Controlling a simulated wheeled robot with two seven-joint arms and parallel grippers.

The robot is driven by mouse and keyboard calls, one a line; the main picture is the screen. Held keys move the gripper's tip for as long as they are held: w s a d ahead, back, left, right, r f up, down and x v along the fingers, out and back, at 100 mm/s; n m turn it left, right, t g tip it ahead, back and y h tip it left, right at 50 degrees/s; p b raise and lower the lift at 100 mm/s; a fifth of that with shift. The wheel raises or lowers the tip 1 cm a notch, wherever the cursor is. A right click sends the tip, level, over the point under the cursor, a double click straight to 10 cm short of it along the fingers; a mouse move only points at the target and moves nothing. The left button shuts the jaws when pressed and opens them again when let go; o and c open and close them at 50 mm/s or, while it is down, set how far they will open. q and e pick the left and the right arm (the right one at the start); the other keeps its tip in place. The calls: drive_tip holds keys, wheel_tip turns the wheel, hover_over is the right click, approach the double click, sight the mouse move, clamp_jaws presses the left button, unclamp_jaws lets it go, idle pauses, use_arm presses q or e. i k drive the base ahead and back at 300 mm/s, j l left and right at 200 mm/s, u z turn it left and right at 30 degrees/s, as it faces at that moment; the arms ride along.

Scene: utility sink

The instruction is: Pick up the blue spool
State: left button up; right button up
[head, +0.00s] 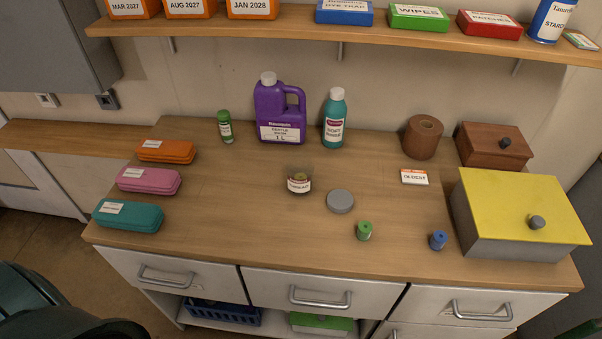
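The small blue spool (438,240) stands upright near the front right of the wooden counter (280,235). It is just left of the grey box with the yellow lid (520,205), with a small gap between them. A similar green spool (364,231) stands to its left. Neither of my grippers shows in the head view.
A grey disc (340,201) and a small labelled jar (299,180) are left of the spools. Cases (128,215) line the left. The counter around both spools is clear.

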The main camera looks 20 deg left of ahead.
sight(438, 239)
drive_tip(key=l+u, duration=0.25)
drive_tip(key=l, duration=0.45)
drive_tip(key=k+l+u, duration=0.2)
drive_tip(key=l, duration=0.45)
drive_tip(key=i+l, duration=0.05)
